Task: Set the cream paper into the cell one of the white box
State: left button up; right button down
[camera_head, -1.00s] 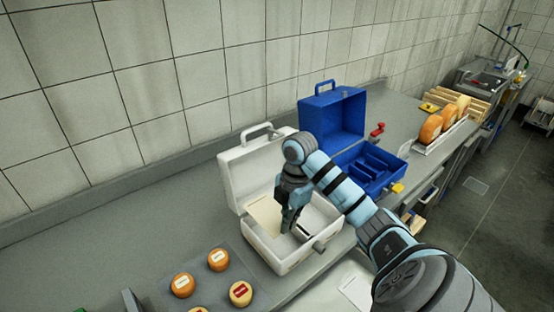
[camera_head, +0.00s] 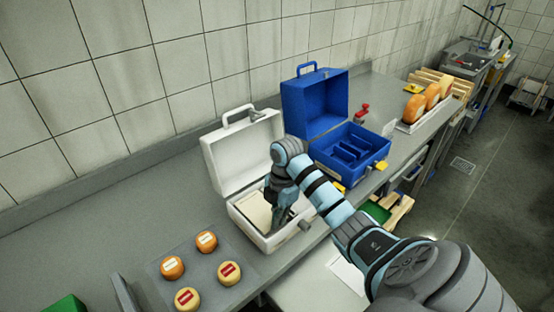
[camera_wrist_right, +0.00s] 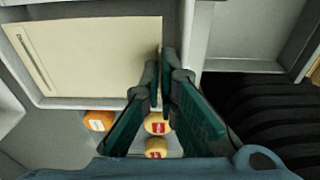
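The white box (camera_head: 233,209) stands open on the counter with its lid up at the back. The cream paper (camera_head: 257,209) is inside its left part, low between the walls. My right gripper (camera_head: 276,220) reaches down into the box at the paper's right edge. Its fingertips (camera_wrist_right: 164,58) are nearly together on that edge, and the paper appears pinched between them. The box's right part is partly hidden by the gripper. My left gripper is not in view.
A blue box (camera_head: 322,152) stands open just right of the white one. Several small cheeses (camera_head: 206,241) lie on a grey mat at the front left. Large orange wheels (camera_head: 414,108) stand in a tray at the back right. The counter left of the white box is clear.

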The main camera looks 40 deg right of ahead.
jog(key=shift+w+f, duration=0.1)
jog(key=shift+w, duration=0.15)
jog(key=c, duration=1.9)
grip_release()
jog(key=shift+s, duration=0.15)
jog(key=shift+o, duration=0.9)
